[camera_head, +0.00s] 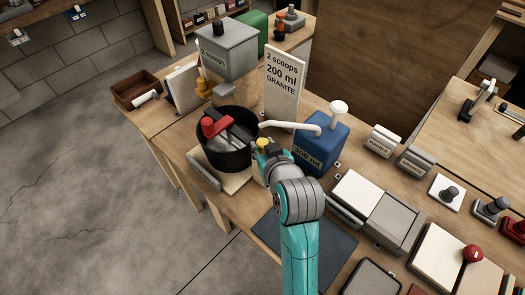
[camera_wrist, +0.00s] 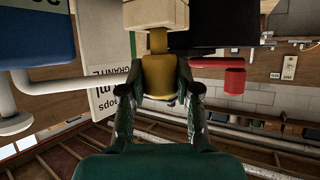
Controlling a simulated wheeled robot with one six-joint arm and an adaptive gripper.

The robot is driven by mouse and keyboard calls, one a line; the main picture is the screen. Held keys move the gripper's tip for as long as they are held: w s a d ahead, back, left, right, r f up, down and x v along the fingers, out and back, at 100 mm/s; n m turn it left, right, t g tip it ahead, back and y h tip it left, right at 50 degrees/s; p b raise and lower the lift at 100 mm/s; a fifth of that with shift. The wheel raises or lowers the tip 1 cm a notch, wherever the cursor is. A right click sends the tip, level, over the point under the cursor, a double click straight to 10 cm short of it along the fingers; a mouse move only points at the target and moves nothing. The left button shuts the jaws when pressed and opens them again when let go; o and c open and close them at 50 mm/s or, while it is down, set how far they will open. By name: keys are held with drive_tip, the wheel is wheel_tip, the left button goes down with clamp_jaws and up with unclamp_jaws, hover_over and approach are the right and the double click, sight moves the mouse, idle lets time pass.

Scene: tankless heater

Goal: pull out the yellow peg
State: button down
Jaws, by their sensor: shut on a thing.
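The yellow peg (camera_wrist: 162,74) shows in the wrist view between my gripper's fingers, with its narrower stem running up to a beige block (camera_wrist: 155,13). My gripper (camera_wrist: 158,88) is shut on the peg, one finger on each side. In the head view the yellow peg (camera_head: 262,143) shows at the tip of my gripper (camera_head: 263,152), just right of the black pot (camera_head: 222,157). I cannot tell whether the stem is still seated in the block.
The blue 300 ml container (camera_head: 322,143) with its white spout (camera_head: 290,126) stands close right of my gripper. A white sign (camera_head: 283,85) and a grey dispenser (camera_head: 228,50) stand behind. A red part (camera_head: 215,127) sits on the pot. A dark mat (camera_head: 335,250) lies near my arm.

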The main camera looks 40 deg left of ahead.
sight(263, 144)
drive_tip(key=shift+r, duration=2.55)
